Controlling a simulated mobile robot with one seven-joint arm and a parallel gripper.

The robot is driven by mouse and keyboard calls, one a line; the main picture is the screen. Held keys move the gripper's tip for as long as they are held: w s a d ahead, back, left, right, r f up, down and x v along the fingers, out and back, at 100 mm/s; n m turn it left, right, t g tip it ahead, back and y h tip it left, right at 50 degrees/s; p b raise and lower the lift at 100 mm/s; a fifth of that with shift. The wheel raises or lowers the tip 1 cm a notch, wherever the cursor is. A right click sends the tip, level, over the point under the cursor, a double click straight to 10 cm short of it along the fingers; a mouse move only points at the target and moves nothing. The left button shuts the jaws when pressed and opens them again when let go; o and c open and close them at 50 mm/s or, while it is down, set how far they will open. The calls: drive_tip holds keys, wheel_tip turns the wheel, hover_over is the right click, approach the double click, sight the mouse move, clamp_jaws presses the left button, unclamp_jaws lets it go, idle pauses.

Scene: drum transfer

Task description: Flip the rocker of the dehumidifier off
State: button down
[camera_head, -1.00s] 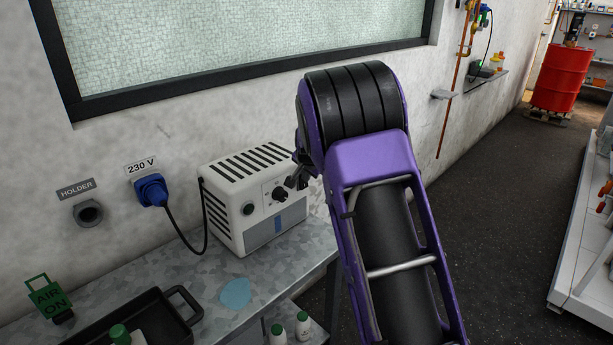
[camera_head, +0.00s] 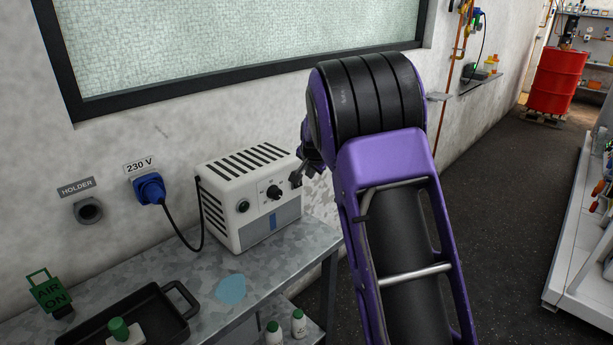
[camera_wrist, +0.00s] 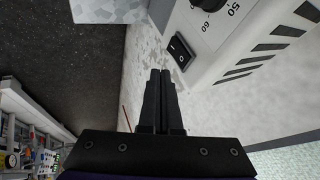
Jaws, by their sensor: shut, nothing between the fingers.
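The dehumidifier (camera_head: 225,226) is a white slatted box on the metal bench against the wall. A dark knob (camera_head: 274,192) is on its front. The black rocker (camera_wrist: 181,52), marked I and O, shows beside the dial in the wrist view. Which side is pressed in I cannot tell. In the head view my gripper hides the rocker. My gripper (camera_wrist: 160,72) is shut and empty, its tips just short of the rocker in the wrist view, with a small gap in the picture. It also shows at the right end of the dehumidifier's front in the head view (camera_head: 296,180).
A blue plug (camera_head: 150,190) with a black cable is in the wall socket left of the dehumidifier. A black tray (camera_head: 165,325) and a green AIR ON tag (camera_head: 50,292) are at the bench's left. Floor is clear right of my arm.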

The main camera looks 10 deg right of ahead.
drive_tip(key=s+a+r, duration=0.2)
drive_tip(key=s+r, duration=0.1)
drive_tip(key=r, duration=0.5)
drive_tip(key=shift+s, duration=0.25)
drive_tip(key=shift+s, duration=0.1)
